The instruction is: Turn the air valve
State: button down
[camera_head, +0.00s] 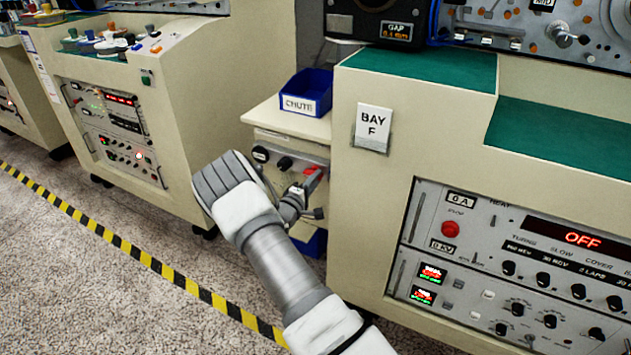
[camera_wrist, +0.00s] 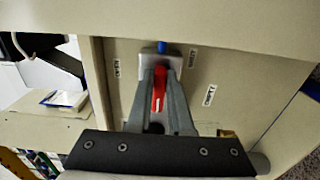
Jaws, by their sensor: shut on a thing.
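The air valve's red handle (camera_wrist: 159,88) lies between the two fingers of my gripper (camera_wrist: 160,80) in the wrist view. The fingers are shut on it, one along each side. The handle sits on a grey metal plate on a cream panel, with a short blue piece (camera_wrist: 163,47) at its far end. In the head view the red handle (camera_head: 313,180) shows on the front of the small cabinet between the two large consoles. My gripper (camera_head: 299,197) reaches it there, and my arm hides part of the cabinet front.
Small white labels (camera_wrist: 209,95) surround the valve. Black knobs (camera_head: 284,163) sit left of it. A blue bin marked CHUTE (camera_head: 306,92) stands on the cabinet (camera_head: 262,113). The BAY F console (camera_head: 372,180) is close on the right, another console (camera_head: 190,130) on the left.

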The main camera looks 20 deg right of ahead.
dwell(0.5)
jog(key=c, duration=0.8)
grip_release()
jog(key=shift+a, duration=0.1)
jog(key=p+v, duration=0.3)
jog(key=v, duration=1.4)
jog(key=shift+s+a+p, duration=0.1)
jog(key=shift+s+p, duration=0.1)
jog(key=shift+p, duration=0.15)
